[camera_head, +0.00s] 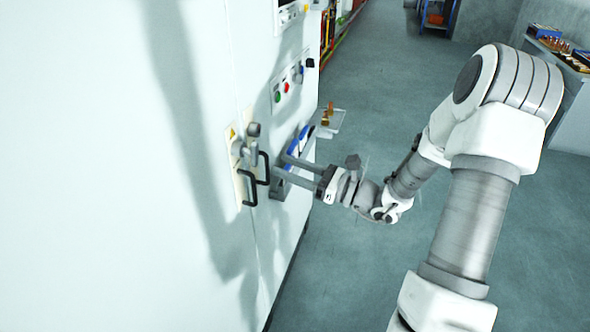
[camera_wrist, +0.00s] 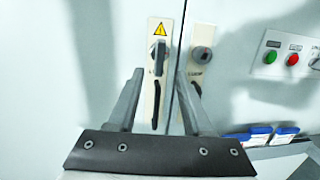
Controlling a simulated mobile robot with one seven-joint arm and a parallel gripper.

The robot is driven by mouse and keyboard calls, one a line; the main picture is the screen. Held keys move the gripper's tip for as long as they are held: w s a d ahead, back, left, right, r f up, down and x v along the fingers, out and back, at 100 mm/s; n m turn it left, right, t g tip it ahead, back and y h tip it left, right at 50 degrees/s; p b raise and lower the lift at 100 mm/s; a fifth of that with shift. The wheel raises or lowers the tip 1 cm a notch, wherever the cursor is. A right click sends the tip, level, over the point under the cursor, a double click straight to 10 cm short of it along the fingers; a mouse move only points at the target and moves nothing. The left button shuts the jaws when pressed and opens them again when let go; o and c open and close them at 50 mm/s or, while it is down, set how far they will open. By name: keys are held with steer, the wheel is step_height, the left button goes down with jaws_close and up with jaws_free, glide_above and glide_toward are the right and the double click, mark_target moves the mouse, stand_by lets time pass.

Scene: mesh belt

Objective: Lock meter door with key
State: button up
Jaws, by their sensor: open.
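My gripper (camera_head: 279,164) is open, its two fingers pointing at the white cabinet (camera_head: 120,180) front; nothing shows between them. In the wrist view my gripper (camera_wrist: 159,72) frames a pale handle plate (camera_wrist: 160,27) with a yellow warning triangle, a grey rotary knob (camera_wrist: 158,52) and a black pull handle (camera_wrist: 155,102). A second plate beyond the door seam carries another knob (camera_wrist: 201,55) with a red mark. The doors look shut, with the seam between the two plates. I cannot make out a key for certain in either view.
A button panel (camera_head: 287,85) with green and red buttons is right of the handles. Below it are blue-and-white items (camera_head: 300,140) and a small shelf (camera_head: 331,121) holding brass-coloured pieces (camera_head: 327,113).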

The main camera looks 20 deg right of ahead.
mark_target(258, 156)
steer(key=shift+x, duration=4)
jaws_close()
